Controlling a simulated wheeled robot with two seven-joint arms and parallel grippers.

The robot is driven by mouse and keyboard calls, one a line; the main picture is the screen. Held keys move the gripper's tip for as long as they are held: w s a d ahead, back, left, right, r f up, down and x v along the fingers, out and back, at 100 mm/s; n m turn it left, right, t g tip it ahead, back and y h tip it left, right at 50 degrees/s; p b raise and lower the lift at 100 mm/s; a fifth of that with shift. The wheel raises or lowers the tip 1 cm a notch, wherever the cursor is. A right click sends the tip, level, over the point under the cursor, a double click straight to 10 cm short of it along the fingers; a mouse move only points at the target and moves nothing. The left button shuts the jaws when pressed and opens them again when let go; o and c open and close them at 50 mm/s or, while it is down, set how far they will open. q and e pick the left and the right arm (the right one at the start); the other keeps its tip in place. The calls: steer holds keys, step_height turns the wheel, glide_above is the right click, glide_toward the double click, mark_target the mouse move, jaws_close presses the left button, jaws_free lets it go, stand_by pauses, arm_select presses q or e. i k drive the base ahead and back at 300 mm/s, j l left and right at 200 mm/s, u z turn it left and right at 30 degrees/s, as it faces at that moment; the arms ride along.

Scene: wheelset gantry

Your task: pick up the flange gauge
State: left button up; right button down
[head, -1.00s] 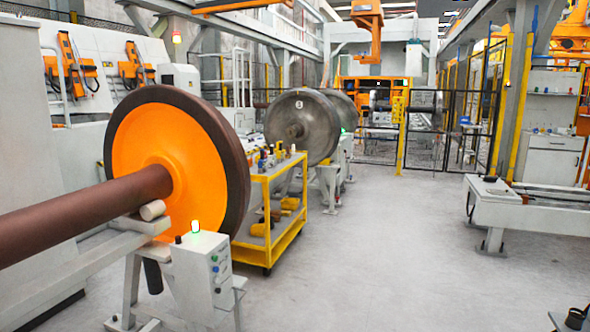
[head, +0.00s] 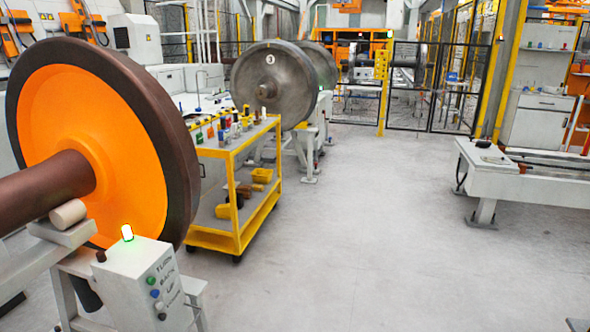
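I cannot make out a flange gauge for certain in the head view. A yellow cart (head: 235,243) stands left of the middle, beside the orange-faced wheel. Several small bottles, cans and tools stand on its top shelf, too small to tell apart. Yellow bins (head: 262,175) and dark items lie on its lower shelf. Neither of my grippers is in view.
A large orange wheel (head: 130,120) on a brown axle fills the left. A control box (head: 150,283) with a lit green lamp stands before it. A grey wheel (head: 265,85) stands behind the cart. A white bench (head: 530,197) is at right. The middle floor is clear.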

mark_target(223, 134)
steer(key=i+j+z, duration=0.1)
steer(key=i+z, duration=0.15)
steer(key=i, duration=1.85)
steer(key=i+j+u, duration=0.15)
steer(key=i+u, duration=0.2)
steer(key=i, duration=0.15)
steer(key=i+u, duration=0.3)
steer(key=i, duration=0.2)
steer(key=i+l+u, duration=0.1)
steer(key=i+u, duration=0.25)
steer(key=i, duration=0.15)
steer(key=i+l+u, duration=0.35)
steer(key=i, duration=0.15)
